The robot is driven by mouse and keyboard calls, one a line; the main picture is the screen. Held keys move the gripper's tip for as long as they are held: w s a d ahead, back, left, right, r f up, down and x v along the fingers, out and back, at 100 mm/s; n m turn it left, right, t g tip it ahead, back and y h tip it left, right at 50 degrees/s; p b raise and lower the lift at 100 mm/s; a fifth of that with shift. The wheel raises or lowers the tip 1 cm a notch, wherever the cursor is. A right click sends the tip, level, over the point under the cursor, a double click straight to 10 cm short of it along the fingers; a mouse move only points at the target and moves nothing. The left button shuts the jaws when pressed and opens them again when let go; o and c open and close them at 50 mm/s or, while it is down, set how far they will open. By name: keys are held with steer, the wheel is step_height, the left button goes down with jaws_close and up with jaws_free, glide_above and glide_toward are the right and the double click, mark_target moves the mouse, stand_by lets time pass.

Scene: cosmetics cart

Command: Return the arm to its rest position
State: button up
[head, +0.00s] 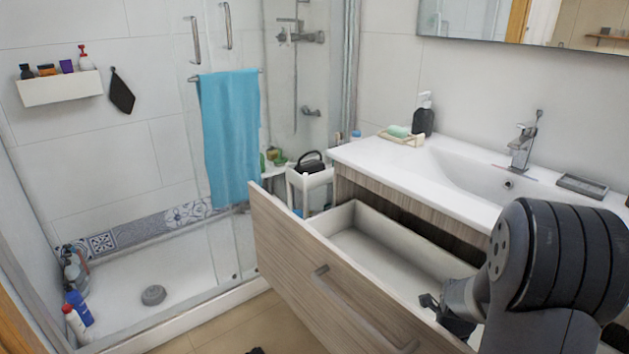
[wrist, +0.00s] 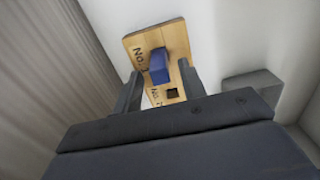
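My gripper (head: 440,309) is low over the right part of the open drawer (head: 362,245), with my arm reaching in from the right. In the wrist view its two fingers (wrist: 162,92) stand apart with a gap between them, and nothing is clearly held. Beyond the fingers is a wooden board (wrist: 179,38) marked "No.", with a blue block (wrist: 159,66) on it and a dark square spot nearer the fingers. The head view does not show the board or the block.
The drawer front (head: 325,272) sticks out below the white sink (head: 465,180). A white cart (head: 310,185) stands beyond the drawer's left side. A grey block-shaped thing (wrist: 252,84) is right of the fingers. Floor is free in front of the shower.

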step_height(320, 180, down, 4)
steer(key=shift+s+f+b, duration=0.1)
steer(key=shift+b, duration=0.4)
steer(key=shift+n, duration=0.4)
steer(key=r+p, duration=0.4)
steer(key=r, duration=0.8)
steer(key=shift+a, duration=0.2)
steer(key=w+a+r+n+p, duration=0.3)
steer(key=a+r+n+p, duration=0.2)
steer(key=r+n+p, duration=0.6)
steer(key=w+a+r+n+p, duration=0.4)
steer(key=a+r+n+p, duration=0.2)
steer(key=r+n+p, duration=0.5)
steer(key=n+p, duration=0.5)
steer(key=p, duration=0.3)
steer(key=shift+a+r+n+p, duration=0.2)
steer(key=shift+n+p, duration=0.1)
steer(key=shift+p, duration=0.05)
steer(key=shift+s, duration=0.2)
